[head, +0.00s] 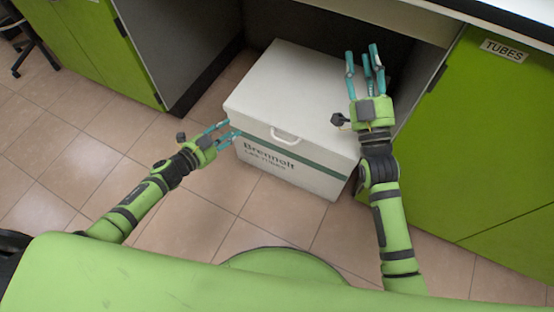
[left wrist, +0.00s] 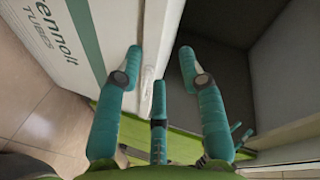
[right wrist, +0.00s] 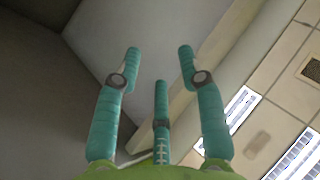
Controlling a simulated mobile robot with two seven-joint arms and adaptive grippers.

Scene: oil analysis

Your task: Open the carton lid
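The white carton (head: 290,90) stands on the floor in the recess under the bench, with its lid down. My left gripper (head: 227,131) is open and empty at the carton's front left corner, near the lid edge. In the left wrist view, the carton front (left wrist: 60,40) fills the upper left beside the open fingers (left wrist: 160,62); contact cannot be told. My right gripper (head: 363,60) is open and empty, over the carton's right side in the head view. Its fingers (right wrist: 160,62) point upward, away from the carton.
Green cabinets stand on both sides, the left one (head: 95,50) and the right one labelled TUBES (head: 480,130). The white bench top (head: 420,20) overhangs the recess. The tiled floor (head: 70,150) is clear at front left. A chair base (head: 35,58) stands far left.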

